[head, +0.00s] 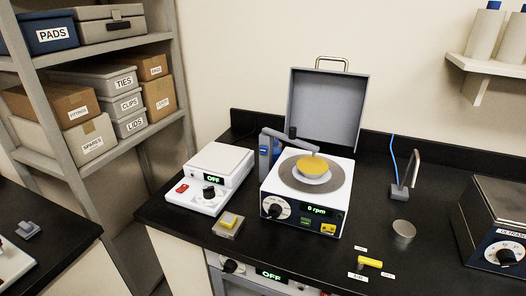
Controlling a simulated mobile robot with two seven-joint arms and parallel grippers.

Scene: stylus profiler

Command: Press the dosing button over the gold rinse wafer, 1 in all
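A gold wafer (313,167) lies on the round grey plate (333,188) of a white spinner unit (328,226), whose display reads 0 rpm. A blue post (265,158) at its back left carries a grey arm (290,141) that reaches over towards the wafer, with a dark knob-like piece (292,132) on top. I cannot tell for certain whether this piece is the dosing button. Neither gripper is in view.
The grey lid (325,105) stands open behind the spinner. A white hotplate (220,165) reading OFF and a yellow-topped block (229,222) are left. A metal cup (403,233), yellow handle (370,262), blue-tubed spout (404,190) and ultrasonic bath (497,225) are right.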

